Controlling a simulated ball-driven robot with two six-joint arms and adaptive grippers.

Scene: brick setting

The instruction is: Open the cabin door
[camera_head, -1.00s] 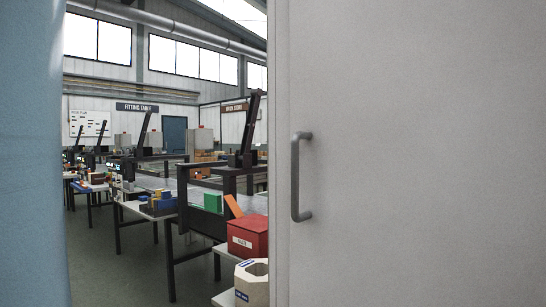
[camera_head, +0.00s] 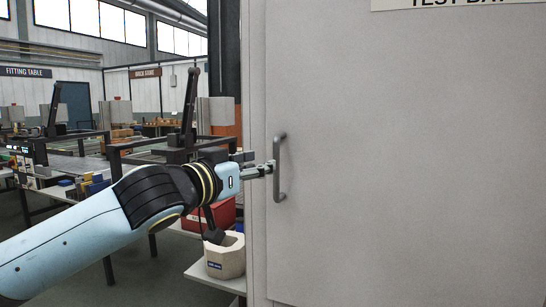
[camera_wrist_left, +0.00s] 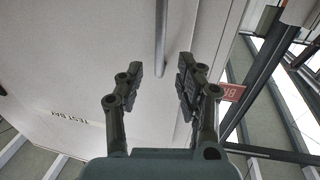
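The pale grey cabin door (camera_head: 410,160) fills the right of the head view, and I see no open gap at it. Its upright grey bar handle (camera_head: 281,168) is near the door's left edge. In the left wrist view, the fingers of my left gripper (camera_wrist_left: 159,78) are spread apart. There the handle (camera_wrist_left: 160,40) lines up with the gap between them, with space on both sides. I cannot tell whether the fingertips reach around the bar. My right gripper is not in view.
A sign reading TEST BAY, partly cut off, is on the door (camera_head: 450,4). A white stand (camera_head: 215,279) with a cream hexagonal block (camera_head: 225,262) and a red box (camera_head: 222,215) is left of the door. Worktables fill the hall behind my arm.

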